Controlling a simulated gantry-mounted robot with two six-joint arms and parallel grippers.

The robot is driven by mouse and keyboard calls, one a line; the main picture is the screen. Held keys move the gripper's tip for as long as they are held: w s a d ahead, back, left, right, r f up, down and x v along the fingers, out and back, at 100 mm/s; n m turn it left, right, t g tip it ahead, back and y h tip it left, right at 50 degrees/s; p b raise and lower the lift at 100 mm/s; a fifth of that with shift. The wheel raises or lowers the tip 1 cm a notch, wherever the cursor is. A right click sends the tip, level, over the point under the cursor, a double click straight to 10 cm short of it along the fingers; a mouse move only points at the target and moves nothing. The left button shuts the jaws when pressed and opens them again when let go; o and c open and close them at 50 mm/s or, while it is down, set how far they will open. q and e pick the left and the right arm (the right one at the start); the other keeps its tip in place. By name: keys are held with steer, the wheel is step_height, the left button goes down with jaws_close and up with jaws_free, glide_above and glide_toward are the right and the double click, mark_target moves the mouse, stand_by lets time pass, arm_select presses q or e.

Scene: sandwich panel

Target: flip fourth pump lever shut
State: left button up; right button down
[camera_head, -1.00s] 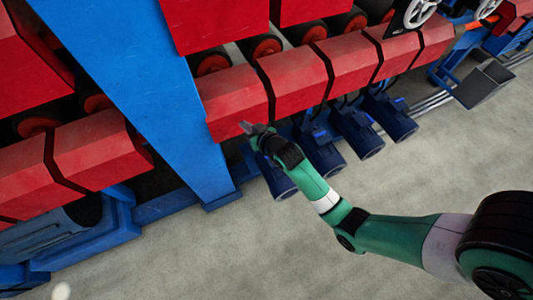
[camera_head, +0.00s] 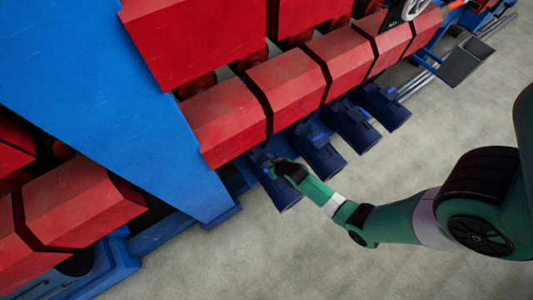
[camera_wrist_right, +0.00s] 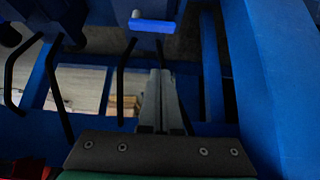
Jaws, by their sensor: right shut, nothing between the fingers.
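Several dark blue pumps hang in a row under the red panels, the nearest pump (camera_head: 285,193) at the left end. My right gripper (camera_head: 269,160) is at this pump's upper end, partly lost against the dark blue; contact cannot be told. In the right wrist view its fingers (camera_wrist_right: 160,77) are together and empty, pointing up among blue parts. A bright blue lever-like bar (camera_wrist_right: 153,25) lies crosswise on a dark blue body just beyond the fingertips, apart from them in the picture. Which pump counts as fourth cannot be told. My left gripper is out of view.
A broad blue frame upright (camera_head: 110,95) stands left of the gripper, and red panels (camera_head: 222,118) overhang the pumps. In the wrist view, thin dark bent rods (camera_wrist_right: 122,80) and a blue side beam (camera_wrist_right: 285,85) are close by. The grey floor in front is clear.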

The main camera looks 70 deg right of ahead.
steer(key=f+b, duration=0.2)
steer(key=w+f+b, duration=0.1)
steer(key=f+b, duration=0.1)
steer(key=f, duration=0.1)
steer(key=d+f+b, duration=0.1)
steer(key=f+b, duration=0.1)
steer(key=shift+w+f+b, duration=0.35)
steer(key=shift+d, duration=0.1)
steer(key=shift+w, duration=0.1)
